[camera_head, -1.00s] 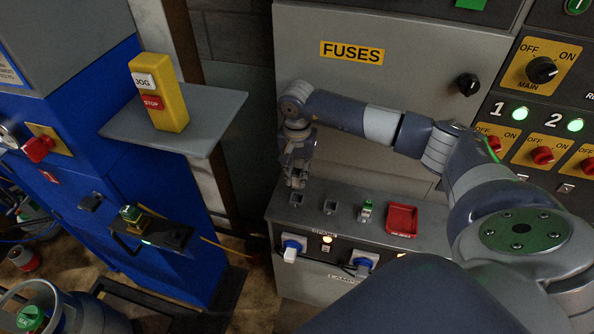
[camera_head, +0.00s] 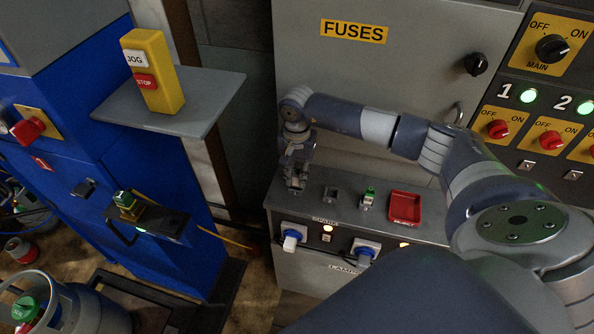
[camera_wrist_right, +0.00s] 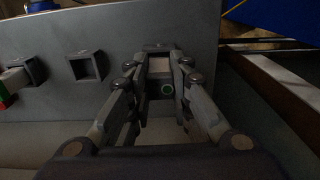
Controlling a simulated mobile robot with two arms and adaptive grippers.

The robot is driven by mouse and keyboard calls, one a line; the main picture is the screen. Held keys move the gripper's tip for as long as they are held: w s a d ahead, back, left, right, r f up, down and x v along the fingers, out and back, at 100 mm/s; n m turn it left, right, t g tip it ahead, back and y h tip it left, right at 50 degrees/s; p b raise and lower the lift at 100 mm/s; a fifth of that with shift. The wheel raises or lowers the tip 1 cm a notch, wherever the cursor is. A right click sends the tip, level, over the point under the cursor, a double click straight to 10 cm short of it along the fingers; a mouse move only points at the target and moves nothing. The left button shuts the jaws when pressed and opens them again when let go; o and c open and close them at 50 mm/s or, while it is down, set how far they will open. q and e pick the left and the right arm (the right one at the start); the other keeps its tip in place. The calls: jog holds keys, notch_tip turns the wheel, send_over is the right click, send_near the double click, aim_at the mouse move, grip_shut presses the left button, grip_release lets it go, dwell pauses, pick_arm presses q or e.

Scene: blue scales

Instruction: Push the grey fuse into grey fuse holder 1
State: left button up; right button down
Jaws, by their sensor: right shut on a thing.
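My right gripper (camera_head: 296,182) points down at the left end of the grey fuse shelf. In the right wrist view its fingers (camera_wrist_right: 158,72) are shut on a pale grey block, the grey fuse (camera_wrist_right: 159,64). The fuse is at the mouth of a dark grey fuse holder (camera_wrist_right: 157,47), the one at the left end of the row in the head view. The fingers hide most of this holder and fuse, so I cannot tell how deep the fuse sits. My left gripper is not in view.
An empty holder (camera_head: 331,194) stands beside the gripper, then a holder with a green-topped fuse (camera_head: 369,192) and a red tray (camera_head: 405,207). The FUSES cabinet (camera_head: 380,80) rises behind. Plugs and lamps line the shelf's front. A blue machine (camera_head: 90,150) stands left.

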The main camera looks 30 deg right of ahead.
aim_at(297, 172)
jog(key=shift+b, duration=0.75)
dwell(2.1)
jog(key=shift+f+b, duration=0.55)
jog(key=shift+f, duration=0.1)
jog(key=c, duration=1.4)
grip_release()
jog(key=shift+o, duration=0.2)
notch_tip(297, 172, up, 12)
